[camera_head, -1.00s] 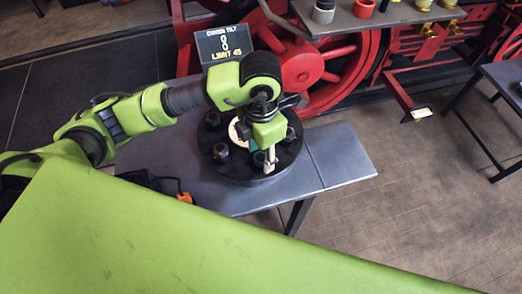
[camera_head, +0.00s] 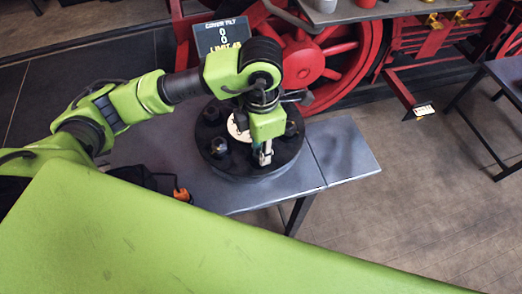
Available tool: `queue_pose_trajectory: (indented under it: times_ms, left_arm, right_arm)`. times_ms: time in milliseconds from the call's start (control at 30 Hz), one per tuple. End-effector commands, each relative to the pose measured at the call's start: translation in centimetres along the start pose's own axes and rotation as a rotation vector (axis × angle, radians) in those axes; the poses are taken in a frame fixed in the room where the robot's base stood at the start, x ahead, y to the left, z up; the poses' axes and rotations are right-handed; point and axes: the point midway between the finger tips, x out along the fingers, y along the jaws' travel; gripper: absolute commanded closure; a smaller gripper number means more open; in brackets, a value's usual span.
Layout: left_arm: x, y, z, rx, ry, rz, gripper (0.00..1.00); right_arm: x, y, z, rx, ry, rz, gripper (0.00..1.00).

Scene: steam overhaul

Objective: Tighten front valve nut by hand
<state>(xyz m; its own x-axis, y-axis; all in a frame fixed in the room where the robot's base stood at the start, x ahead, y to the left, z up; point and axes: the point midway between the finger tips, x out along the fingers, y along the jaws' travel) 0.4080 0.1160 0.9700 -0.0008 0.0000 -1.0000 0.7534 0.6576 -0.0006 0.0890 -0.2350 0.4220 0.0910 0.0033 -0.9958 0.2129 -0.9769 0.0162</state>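A round black valve cover (camera_head: 240,170) lies on a grey table, with several dark nuts around a pale centre disc (camera_head: 238,128). One nut (camera_head: 218,148) shows at the front left of the cover and another (camera_head: 291,129) at its right. My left gripper (camera_head: 265,158) points down over the front right part of the cover, its fingertips at or just above it. Whether a nut sits between the fingers is hidden, and the finger gap is too small to judge. My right gripper is not in view.
A sign (camera_head: 221,38) reading "COVER TILT", "0 0" and "LIMIT 45" stands behind the cover. An orange-and-black tool (camera_head: 181,194) lies left on the table (camera_head: 342,150). Red wheels (camera_head: 312,65) stand behind. The table's right end is clear.

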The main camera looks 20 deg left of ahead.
Motion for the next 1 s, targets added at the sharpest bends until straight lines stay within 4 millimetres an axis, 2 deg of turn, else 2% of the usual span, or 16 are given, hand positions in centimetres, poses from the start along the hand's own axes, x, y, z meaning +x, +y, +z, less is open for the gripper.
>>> queue_pose_trajectory:
  times_ms: [33,500,700,1000]
  left_arm:
    - [0.7,0.1,0.0,0.037,-0.002,0.005,0.97]
    - [0.6,0.1,0.0,0.434,-0.001,0.005,0.97]
    - [0.4,0.0,0.0,0.557,-0.001,0.003,0.97]
    - [0.1,0.0,0.0,0.65,0.0,0.002,0.97]
  right_arm:
    - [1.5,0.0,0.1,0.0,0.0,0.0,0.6]
    - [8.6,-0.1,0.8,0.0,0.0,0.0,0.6]
    - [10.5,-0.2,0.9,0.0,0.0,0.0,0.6]
    - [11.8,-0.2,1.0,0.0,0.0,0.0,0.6]
